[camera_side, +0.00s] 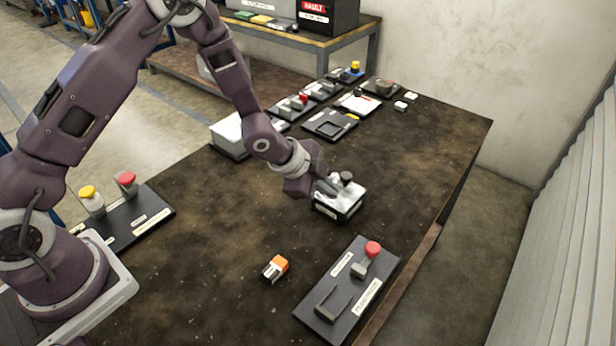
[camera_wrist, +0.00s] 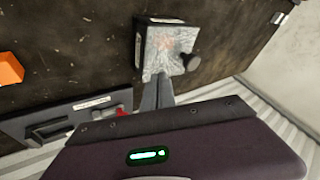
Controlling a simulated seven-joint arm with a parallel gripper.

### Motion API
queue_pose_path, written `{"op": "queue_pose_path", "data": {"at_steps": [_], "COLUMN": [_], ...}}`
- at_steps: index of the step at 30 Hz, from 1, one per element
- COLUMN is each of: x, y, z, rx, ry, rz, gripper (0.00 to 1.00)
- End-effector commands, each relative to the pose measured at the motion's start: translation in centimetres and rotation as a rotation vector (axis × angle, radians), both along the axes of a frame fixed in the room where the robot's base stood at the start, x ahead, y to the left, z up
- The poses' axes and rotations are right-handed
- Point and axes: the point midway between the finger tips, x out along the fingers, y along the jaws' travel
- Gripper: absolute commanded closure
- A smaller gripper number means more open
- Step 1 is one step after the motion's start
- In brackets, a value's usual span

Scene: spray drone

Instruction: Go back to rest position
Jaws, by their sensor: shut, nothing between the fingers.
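My gripper (camera_side: 325,184) is shut and empty, with its fingertips at the top of a small silver-topped box with a dark base (camera_side: 350,205). The box has a dark round knob (camera_side: 346,178) on top. In the wrist view my gripper (camera_wrist: 158,80) points at the near edge of the silver box (camera_wrist: 166,48), and its knob (camera_wrist: 191,62) is to the right of the fingers. I cannot tell whether the fingertips touch the box.
An orange-and-white block (camera_side: 275,267) and a dark board with a red-knobbed lever (camera_side: 372,249) are in front. A board with yellow- and red-capped items (camera_side: 150,213) is near my base. Several devices (camera_side: 330,124) line the far end. The table's middle is mostly clear.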

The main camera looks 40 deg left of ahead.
Motion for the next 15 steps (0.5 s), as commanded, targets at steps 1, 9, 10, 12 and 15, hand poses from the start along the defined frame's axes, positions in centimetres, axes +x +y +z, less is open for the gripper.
{"op": "queue_pose_path", "data": {"at_steps": [1, 9, 10, 12, 15], "x": [-0.5, -3.9, -4.1, -4.4, -4.9], "y": [0.6, 2.2, 2.3, 2.5, 3.6], "z": [1.4, 6.3, 6.6, 7.1, 9.4], "rx": [-0.001, -0.001, -0.001, 0.000, 0.018], "ry": [-0.007, -0.006, -0.005, -0.004, -0.007], "rz": [0.005, 0.005, 0.005, 0.005, 0.066], "gripper": [1.00, 1.00, 1.00, 1.00, 1.00]}}
